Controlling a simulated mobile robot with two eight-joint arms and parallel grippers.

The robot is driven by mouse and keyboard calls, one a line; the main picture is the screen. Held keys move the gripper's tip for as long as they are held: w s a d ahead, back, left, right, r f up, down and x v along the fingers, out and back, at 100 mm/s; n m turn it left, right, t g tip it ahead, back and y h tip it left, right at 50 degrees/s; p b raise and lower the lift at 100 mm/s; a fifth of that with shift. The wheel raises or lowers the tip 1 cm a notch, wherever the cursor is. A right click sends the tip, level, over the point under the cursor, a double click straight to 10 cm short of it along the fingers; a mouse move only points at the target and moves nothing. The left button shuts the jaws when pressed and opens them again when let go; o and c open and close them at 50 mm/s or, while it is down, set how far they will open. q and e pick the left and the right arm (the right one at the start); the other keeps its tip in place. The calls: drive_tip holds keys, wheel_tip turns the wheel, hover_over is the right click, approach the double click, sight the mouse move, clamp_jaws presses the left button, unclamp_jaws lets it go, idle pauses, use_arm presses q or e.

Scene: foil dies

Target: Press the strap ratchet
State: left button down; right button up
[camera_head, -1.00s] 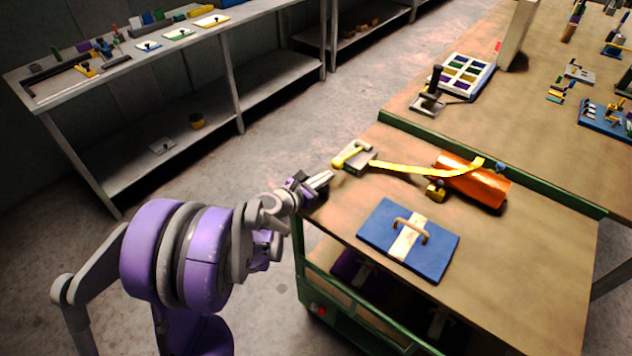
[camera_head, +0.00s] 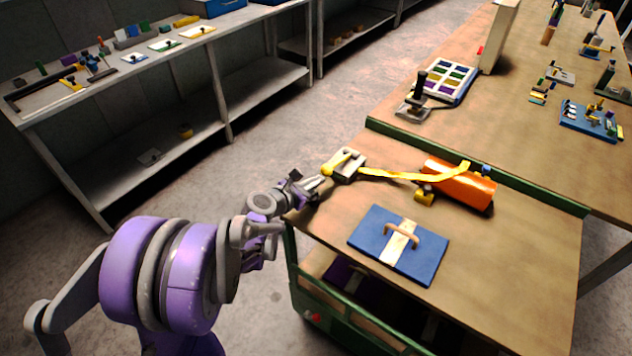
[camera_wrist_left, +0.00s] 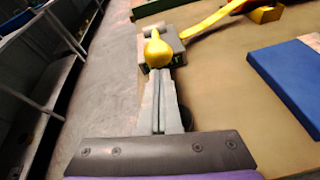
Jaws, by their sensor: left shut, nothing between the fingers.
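In the left wrist view the closed fingers (camera_wrist_left: 160,82) point at the lever's yellow knob (camera_wrist_left: 158,51), which covers part of the grey ratchet body (camera_wrist_left: 176,45). I cannot tell whether the tips touch it. My right gripper is out of view.
A blue board with a handle (camera_head: 424,256) lies on the wooden cart top (camera_head: 500,270), in front of the cylinder. A grey shelf (camera_head: 130,110) is at the left, with open floor between.

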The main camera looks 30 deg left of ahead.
use_arm(q)
drive_tip(key=shift+w+r+p, duration=0.15)
drive_tip(key=shift+r+p, duration=0.25)
drive_tip(key=shift+r, duration=0.45)
drive_tip(key=w+r+g+p, duration=0.1)
drive_tip(key=r, duration=0.1)
drive_tip(key=r+g+p, duration=0.1)
drive_tip(key=r+g, duration=0.1)
drive_tip(key=w+r+g+p, duration=0.1)
drive_tip(key=r, duration=0.1)
drive_tip(key=shift+w+d+r, duration=0.1)
drive_tip(key=shift+w+d, duration=0.05)
drive_tip(key=shift+w, duration=0.2)
drive_tip(key=w+r+p, duration=0.1)
drive_tip(key=w+r, duration=0.3)
drive_tip(key=r, duration=0.1)
drive_tip(key=shift+w+g+y+p, duration=0.3)
drive_tip(key=shift+w+g, duration=0.1)
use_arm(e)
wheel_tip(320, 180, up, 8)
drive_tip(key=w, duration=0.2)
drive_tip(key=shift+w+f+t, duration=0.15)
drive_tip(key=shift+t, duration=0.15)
use_arm(q)
drive_tip(key=shift+d+r, duration=0.1)
drive_tip(key=shift+d, duration=0.1)
